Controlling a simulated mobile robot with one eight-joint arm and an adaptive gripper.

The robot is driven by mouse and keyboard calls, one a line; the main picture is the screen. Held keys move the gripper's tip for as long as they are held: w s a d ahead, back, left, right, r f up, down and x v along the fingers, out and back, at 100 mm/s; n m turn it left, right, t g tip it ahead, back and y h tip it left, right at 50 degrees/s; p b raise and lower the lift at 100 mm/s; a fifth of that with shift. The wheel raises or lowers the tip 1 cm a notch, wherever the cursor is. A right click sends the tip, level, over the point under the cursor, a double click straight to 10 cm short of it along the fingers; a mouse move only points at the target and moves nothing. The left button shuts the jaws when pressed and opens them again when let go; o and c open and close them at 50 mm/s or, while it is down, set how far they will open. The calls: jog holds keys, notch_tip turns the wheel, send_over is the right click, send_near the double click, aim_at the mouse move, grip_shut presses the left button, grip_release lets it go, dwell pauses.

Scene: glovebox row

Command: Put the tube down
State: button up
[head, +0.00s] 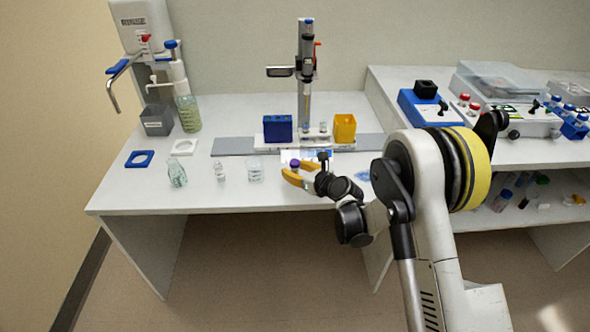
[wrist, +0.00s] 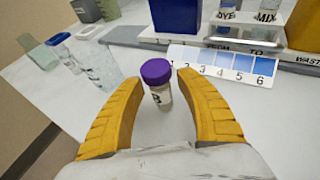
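The tube (wrist: 162,97) is a small clear vial with a purple cap and a dark-marked label. In the wrist view it is between the tips of my gripper's two yellow fingers. My gripper (wrist: 160,80) is open, with bare table showing between the tube and the left finger; the right finger is closer to it. The tube looks upright, at the white table top. In the head view only its purple cap (head: 295,163) shows clearly, by my gripper (head: 291,173) near the table's front; the fingers hide its lower part.
A beaker (head: 255,172) and a flask (head: 177,174) stand to the left. Behind are a numbered blue colour card (wrist: 222,66), a blue box (head: 278,129), a yellow bin (head: 345,129) and a stand (head: 305,80). The table's front edge is close. Bare table lies around the tube.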

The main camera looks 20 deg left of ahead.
jog(key=shift+s+d+r, duration=0.15)
jog(key=shift+d+r, duration=0.1)
jog(key=shift+r, duration=0.1)
jog(key=p+v, duration=0.3)
jog(key=v, duration=0.8)
jog(key=shift+s+d+p, duration=0.1)
jog(key=shift+d+p, duration=0.1)
jog(key=shift+p, duration=0.15)
jog(key=s+d+r+n+h, duration=0.2)
jog(key=s+d+r+n, duration=0.1)
jog(key=d+r+n, duration=0.4)
jog(key=s+d+r+n+h, duration=0.2)
jog(key=s+d+r+n, duration=0.3)
jog(key=r, duration=0.3)
jog(key=s+d+r+n+g+h, duration=0.1)
jog(key=s+d+r+n+h, duration=0.1)
jog(key=s+d+r+n, duration=0.2)
jog(key=s+d+n, duration=0.2)
jog(key=s+d, duration=0.2)
jog(key=d, duration=0.1)
jog(key=shift+d+n+h, duration=0.4)
jog(key=shift+o, duration=0.8)
jog(key=s+d+n+g+h, duration=0.1)
jog(key=s+d+n+h, duration=0.2)
jog(key=s+d+n, duration=0.4)
jog(key=s+d, duration=0.1)
jog(key=s, duration=0.4)
jog(key=shift+d+f, duration=0.25)
jog(key=shift+d, duration=0.15)
